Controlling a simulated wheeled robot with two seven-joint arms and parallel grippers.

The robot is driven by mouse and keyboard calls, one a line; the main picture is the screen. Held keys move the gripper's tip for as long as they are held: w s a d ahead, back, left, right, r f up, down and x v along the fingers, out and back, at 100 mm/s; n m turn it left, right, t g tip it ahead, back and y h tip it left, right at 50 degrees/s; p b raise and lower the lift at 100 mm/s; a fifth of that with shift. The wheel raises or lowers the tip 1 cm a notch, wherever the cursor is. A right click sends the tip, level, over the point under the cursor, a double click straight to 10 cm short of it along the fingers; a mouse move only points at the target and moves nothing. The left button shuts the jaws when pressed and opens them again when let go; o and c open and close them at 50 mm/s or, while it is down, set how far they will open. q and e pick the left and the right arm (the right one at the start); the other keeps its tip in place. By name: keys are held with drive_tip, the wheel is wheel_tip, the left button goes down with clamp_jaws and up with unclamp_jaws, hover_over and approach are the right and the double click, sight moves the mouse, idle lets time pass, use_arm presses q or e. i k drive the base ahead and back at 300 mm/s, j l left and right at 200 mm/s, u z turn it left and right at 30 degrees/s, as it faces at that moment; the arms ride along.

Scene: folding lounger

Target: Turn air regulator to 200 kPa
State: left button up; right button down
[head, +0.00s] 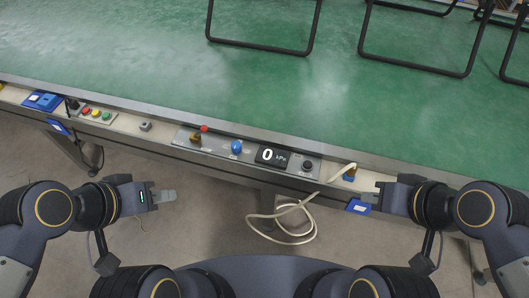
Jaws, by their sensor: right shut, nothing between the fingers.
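The air regulator panel (222,153) is a grey plate on the front rail of the green table. Its black display (272,156) reads 0 kPa. A blue knob (237,147) sits left of the display and a black knob (307,165) right of it. A brass-coloured fitting with a red handle (204,128) is at the panel's left. My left gripper (170,196) is in front of the rail, lower left of the panel, touching nothing; its finger gap is unclear. My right gripper (377,197) is shut and empty, right of the panel, near a blue box.
The blue box (358,207) hangs at the rail's front. A pale hose (286,236) loops down from a fitting (350,173). Coloured buttons (96,114) and a blue device (43,101) are at left. Black tube frames (264,49) stand on the green table (150,60).

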sight(236, 147)
drive_tip(key=i+j, duration=0.3)
drive_tip(key=j, duration=0.15)
drive_tip(key=i+j, duration=0.3)
drive_tip(key=j, duration=0.2)
